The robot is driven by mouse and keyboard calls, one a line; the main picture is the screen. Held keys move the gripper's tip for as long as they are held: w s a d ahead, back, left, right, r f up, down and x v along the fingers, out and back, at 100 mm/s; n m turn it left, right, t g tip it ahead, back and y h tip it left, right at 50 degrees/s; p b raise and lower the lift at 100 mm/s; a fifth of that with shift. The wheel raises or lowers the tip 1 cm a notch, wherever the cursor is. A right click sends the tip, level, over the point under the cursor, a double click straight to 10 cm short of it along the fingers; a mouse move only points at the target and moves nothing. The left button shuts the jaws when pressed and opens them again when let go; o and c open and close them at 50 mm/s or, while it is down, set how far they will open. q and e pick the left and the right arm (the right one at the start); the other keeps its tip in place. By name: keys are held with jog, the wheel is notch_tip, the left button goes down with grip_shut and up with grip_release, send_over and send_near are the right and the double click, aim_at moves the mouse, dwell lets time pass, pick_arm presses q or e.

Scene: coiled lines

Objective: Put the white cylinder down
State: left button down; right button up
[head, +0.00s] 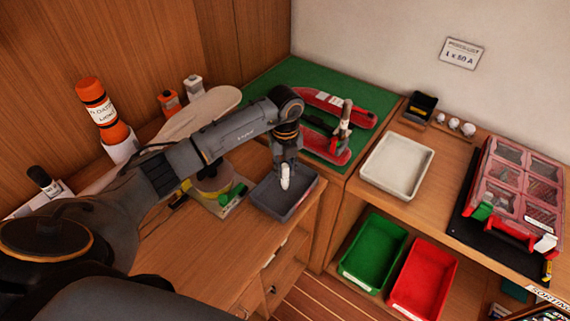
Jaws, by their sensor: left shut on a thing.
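The white cylinder (285,182) is small and upright, held at the tip of my left gripper (285,168). The gripper points down and is shut on it. The cylinder shows over the dark grey tray (265,206) on the wooden counter. I cannot tell whether its lower end touches the tray floor. The gripper hides the cylinder's top. My right gripper does not show.
Left of the tray are a green-and-yellow item (232,198) and an orange bottle (97,108). Behind is a green mat (285,80) with red clamp-like tools. A white tray (397,165) and a red-framed organiser (515,190) stand right; green (373,252) and red bins (423,279) sit below.

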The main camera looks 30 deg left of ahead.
pick_arm(q)
jog(key=shift+f, duration=0.2)
jog(key=shift+f, duration=0.1)
jog(key=shift+f, duration=0.15)
jog(key=c, duration=1.2)
grip_release()
jog(key=shift+o, duration=0.2)
